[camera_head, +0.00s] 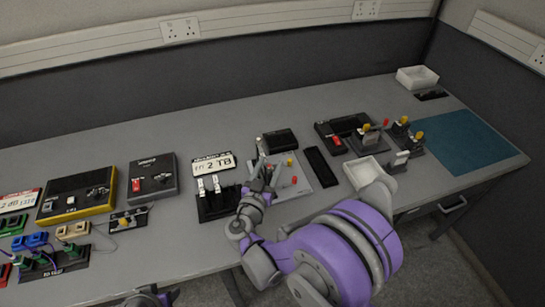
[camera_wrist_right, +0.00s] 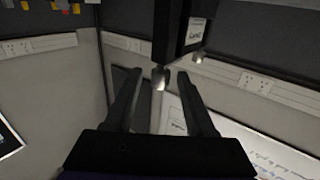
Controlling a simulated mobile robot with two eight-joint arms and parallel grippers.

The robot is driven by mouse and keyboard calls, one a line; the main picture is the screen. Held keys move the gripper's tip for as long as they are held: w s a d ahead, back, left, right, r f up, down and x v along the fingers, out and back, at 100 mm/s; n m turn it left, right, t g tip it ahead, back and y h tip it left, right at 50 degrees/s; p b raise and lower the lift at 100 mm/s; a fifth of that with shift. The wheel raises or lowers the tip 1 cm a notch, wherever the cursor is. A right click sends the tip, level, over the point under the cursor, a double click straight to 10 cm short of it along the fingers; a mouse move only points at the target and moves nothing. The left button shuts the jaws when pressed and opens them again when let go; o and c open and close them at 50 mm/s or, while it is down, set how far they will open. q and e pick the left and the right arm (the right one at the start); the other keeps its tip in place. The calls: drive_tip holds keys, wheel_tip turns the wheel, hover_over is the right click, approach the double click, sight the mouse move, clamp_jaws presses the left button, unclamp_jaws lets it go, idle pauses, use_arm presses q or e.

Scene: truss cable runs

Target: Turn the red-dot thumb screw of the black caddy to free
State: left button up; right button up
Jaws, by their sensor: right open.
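My right gripper (camera_head: 262,178) reaches over the bench beside a grey plate (camera_head: 300,188) that carries small red and yellow parts. In the right wrist view its two dark fingers (camera_wrist_right: 160,88) are apart. A dark box-like body (camera_wrist_right: 167,28) with a white label comes down from the top there, likely the black caddy. A silver screw-like tip (camera_wrist_right: 161,78) at its lower end sits between the fingertips, with gaps on both sides. A second silver tip (camera_wrist_right: 198,56) shows to its right. I cannot make out a red dot. Only part of my left arm shows at the bottom edge.
A black box (camera_head: 280,142) is behind. Black fixtures with coloured knobs (camera_head: 366,139) and white trays stand right. The teal mat (camera_head: 466,142) is clear.

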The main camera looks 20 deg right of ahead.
drive_tip(key=x, duration=0.3)
drive_tip(key=shift+c, duration=0.2)
clamp_jaws()
